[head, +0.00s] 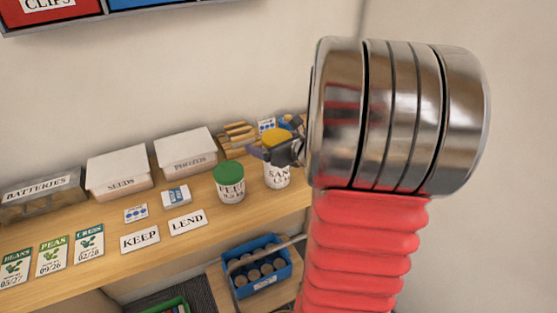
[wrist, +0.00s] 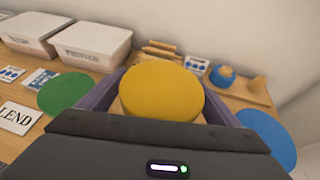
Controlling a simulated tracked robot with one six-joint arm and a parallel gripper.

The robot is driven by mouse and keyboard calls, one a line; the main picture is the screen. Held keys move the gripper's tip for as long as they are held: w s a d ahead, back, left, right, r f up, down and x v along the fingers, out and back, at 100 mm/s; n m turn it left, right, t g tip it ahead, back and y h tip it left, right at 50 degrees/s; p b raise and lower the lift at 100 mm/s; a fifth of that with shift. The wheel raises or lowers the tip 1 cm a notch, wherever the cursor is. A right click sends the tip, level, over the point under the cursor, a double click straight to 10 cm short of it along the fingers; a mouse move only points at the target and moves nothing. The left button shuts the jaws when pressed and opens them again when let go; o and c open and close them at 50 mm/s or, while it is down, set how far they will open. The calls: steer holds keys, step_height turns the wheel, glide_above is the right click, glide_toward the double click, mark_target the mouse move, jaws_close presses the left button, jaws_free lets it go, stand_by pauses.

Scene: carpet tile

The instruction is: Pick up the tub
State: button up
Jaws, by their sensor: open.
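A white tub with a yellow lid, its label reading partly "SAN", stands on the wooden shelf (head: 75,240) in the head view (head: 277,176). Its yellow lid fills the middle of the wrist view (wrist: 161,91). My gripper (head: 272,150) is open at the tub's top, with a purple finger on either side of the lid in the wrist view (wrist: 163,80). I cannot tell whether the fingers touch it. A white tub with a green lid (head: 229,185) stands just left of it; its lid also shows in the wrist view (wrist: 67,94).
A blue round lid (wrist: 266,138) is close on the right in the wrist view. White bins (head: 186,151) and a wooden rack (head: 238,136) stand behind. LEND (head: 188,222) and KEEP (head: 140,239) cards lie in front. A blue crate (head: 257,268) sits below the shelf.

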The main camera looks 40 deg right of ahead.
steer(key=shift+c, duration=0.7)
steer(key=c, duration=1.9)
steer(key=shift+d+r, duration=0.1)
steer(key=shift+r, duration=0.05)
jaws_close()
steer(key=shift+w+r, duration=0.1)
steer(key=shift+r, duration=0.05)
steer(key=shift+r, duration=4.9)
